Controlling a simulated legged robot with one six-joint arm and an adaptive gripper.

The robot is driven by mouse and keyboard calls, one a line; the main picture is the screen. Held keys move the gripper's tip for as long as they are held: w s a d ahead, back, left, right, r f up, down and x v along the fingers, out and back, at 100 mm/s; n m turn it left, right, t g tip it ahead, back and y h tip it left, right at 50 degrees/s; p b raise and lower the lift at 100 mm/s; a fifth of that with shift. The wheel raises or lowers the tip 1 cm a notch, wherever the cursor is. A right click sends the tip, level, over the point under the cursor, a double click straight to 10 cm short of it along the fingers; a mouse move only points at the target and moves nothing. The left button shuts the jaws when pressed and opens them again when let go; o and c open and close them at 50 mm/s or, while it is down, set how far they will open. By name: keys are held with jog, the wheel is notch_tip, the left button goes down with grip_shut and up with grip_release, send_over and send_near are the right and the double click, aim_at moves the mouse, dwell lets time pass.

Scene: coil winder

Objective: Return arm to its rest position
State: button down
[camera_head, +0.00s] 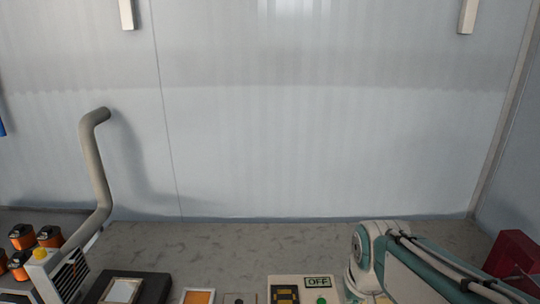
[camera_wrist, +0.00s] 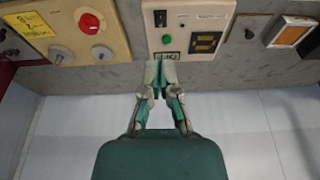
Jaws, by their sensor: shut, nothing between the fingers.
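My gripper (camera_wrist: 160,74) is shut and empty in the wrist view. The box has a green button (camera_wrist: 167,39) and a dark switch. In the head view, the same kind of box (camera_head: 290,283) shows an OFF label and a green button. My arm shows at the lower right there, and my gripper is out of that view.
A beige panel (camera_wrist: 115,20) with a red knob (camera_wrist: 89,23) stands beside the white box. A grey bent pipe (camera_head: 94,165), orange coils (camera_head: 50,236) and a vented box (camera_head: 64,278) stand at left. A red object (camera_head: 512,254) is at right. The bench's back strip (camera_head: 220,240) is clear.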

jog(key=s+r+t, duration=0.2)
jog(key=s+r, duration=0.1)
jog(key=s, duration=0.7)
jog(key=shift+t, duration=0.3)
jog(key=shift+s, duration=0.1)
